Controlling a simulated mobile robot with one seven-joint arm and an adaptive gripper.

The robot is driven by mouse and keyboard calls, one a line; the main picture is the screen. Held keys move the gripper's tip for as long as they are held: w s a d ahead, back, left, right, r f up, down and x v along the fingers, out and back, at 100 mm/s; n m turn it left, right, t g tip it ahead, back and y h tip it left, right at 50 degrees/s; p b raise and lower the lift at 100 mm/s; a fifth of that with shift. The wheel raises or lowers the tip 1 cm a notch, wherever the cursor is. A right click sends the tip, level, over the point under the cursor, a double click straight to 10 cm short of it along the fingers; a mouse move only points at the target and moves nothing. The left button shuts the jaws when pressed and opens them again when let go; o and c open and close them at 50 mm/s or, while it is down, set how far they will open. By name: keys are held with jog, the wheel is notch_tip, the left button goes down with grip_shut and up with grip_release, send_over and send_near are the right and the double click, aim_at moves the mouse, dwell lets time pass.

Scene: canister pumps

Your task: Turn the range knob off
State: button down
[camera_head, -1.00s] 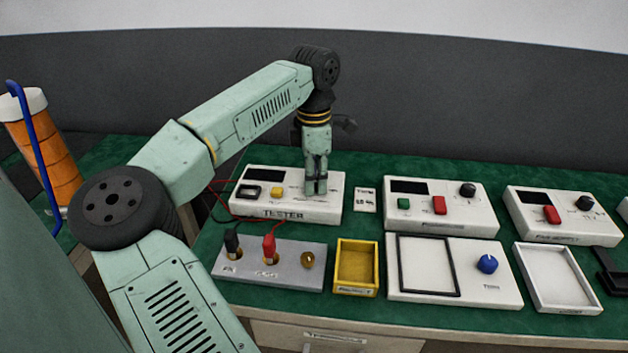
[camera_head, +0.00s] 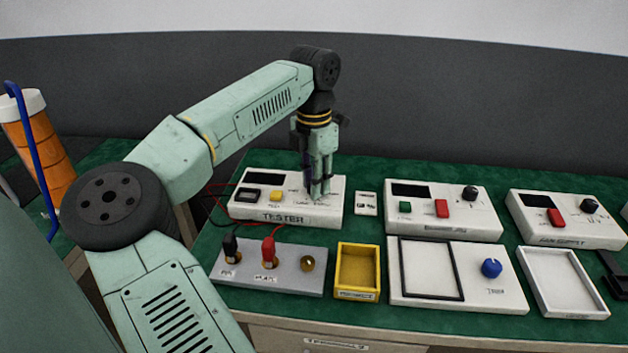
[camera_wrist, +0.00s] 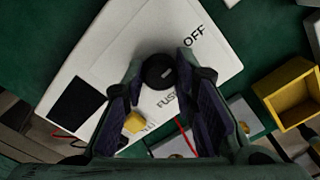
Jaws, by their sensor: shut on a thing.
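The range knob (camera_wrist: 158,70) is a round black knob with a pale mark, on the white tester (camera_head: 255,212). In the wrist view it sits between my fingertips. The lettering OFF shows to its upper right and FUSE just below it; which one the mark lines up with I cannot tell. My gripper (camera_head: 319,194) points down over the right part of the tester and is shut on the knob; it also shows in the wrist view (camera_wrist: 161,68). In the head view the fingers hide the knob.
The tester also has a yellow button (camera_head: 275,196) and a dark window (camera_head: 249,194). Red and black leads run to a grey block (camera_head: 250,272) in front. A yellow tray (camera_head: 343,292) and other white panels (camera_head: 425,223) stand to the right.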

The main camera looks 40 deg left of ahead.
jog(key=c, duration=1.3)
grip_release()
jog(key=shift+r, duration=0.1)
notch_tip(320, 180, up, 7)
jog(key=shift+r, duration=0.15)
jog(key=shift+s, duration=0.15)
